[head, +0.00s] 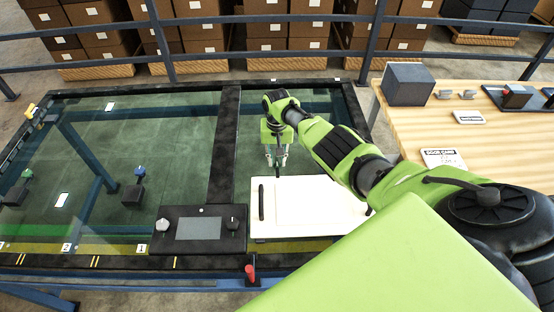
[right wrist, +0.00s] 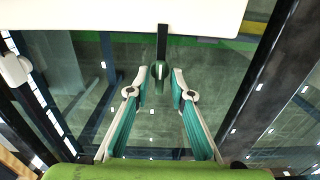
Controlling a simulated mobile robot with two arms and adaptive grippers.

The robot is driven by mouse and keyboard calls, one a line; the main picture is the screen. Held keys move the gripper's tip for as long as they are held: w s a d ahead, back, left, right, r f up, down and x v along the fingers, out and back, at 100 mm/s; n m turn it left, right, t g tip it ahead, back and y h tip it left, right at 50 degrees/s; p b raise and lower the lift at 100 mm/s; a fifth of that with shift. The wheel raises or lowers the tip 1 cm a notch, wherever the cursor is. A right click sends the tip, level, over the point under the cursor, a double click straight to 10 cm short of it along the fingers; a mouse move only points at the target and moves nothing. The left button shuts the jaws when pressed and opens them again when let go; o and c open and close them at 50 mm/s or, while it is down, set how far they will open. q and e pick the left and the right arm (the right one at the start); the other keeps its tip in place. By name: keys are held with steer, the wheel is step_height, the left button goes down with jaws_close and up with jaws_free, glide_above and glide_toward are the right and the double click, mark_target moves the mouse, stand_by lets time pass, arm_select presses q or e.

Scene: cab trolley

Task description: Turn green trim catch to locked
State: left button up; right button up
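The green trim catch (right wrist: 160,70) shows in the right wrist view as a rounded green knob at the end of a dark lever. The lever lies in line with the view, next to the edge of the white panel (right wrist: 80,14). My right gripper (right wrist: 160,80) has its two fingertips on either side of the knob, apart, with narrow gaps visible; contact cannot be made out. In the head view my right gripper (head: 277,163) points down at the far edge of the white panel (head: 338,214) and mostly hides the catch. My left gripper is out of view.
A dark console with a grey screen (head: 198,228) stands left of the panel. A red-topped lever (head: 250,272) is in front. A wooden table (head: 490,132) with a dark box (head: 407,84) is at right. Dark frame bars (head: 225,145) border the glass.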

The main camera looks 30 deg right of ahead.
mark_target(277, 161)
step_height(277, 161, up, 12)
stand_by(0.9)
steer(key=shift+f, duration=0.1)
stand_by(0.4)
